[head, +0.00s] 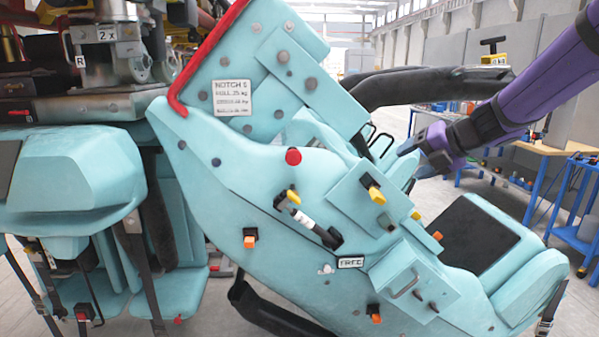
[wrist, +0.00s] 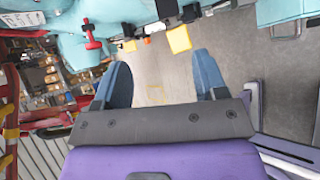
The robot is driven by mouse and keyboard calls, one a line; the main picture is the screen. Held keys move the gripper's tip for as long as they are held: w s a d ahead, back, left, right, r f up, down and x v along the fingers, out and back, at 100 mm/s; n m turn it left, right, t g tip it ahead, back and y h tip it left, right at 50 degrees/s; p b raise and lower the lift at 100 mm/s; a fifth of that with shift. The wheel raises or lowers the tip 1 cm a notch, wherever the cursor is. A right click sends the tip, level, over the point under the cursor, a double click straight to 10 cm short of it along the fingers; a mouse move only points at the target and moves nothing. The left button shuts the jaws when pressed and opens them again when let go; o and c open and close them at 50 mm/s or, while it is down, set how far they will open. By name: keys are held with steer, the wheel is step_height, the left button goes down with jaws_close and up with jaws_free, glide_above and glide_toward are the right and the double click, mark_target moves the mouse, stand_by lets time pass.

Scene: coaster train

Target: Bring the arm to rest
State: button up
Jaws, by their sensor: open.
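My purple arm reaches in from the upper right in the head view. My gripper (head: 408,152) is at its end, in front of the light-blue coaster seat unit (head: 265,185), near its upper right part. I cannot tell from this view whether it touches the unit. In the wrist view my gripper (wrist: 165,80) shows two blue fingers spread apart with nothing between them. Light-blue coaster parts (wrist: 115,20) run along the top of that view.
Another light-blue seat unit (head: 75,190) stands at the left. A black padded bar (head: 430,88) arches behind the gripper. Blue workbenches (head: 545,200) with tools stand at the right.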

steer(key=s+d+r+m+t+h, duration=0.55)
steer(key=s+r+m+h, duration=0.3)
steer(key=m, duration=0.95)
steer(key=s+a+f+m+g, duration=0.1)
steer(key=s+f+m+g, duration=0.1)
steer(key=s+m, duration=0.2)
steer(key=s+a+f+m+g+y, duration=0.1)
steer(key=s+m, duration=0.4)
steer(key=s, duration=0.6)
steer(key=s+a+f+m+g, duration=0.3)
steer(key=s+f+m+g, duration=0.1)
steer(key=s, duration=0.3)
steer(key=shift+s+f+m+g, duration=0.2)
steer(key=shift+f+m+g, duration=0.2)
steer(key=shift+g, duration=0.25)
steer(key=shift+y, duration=0.25)
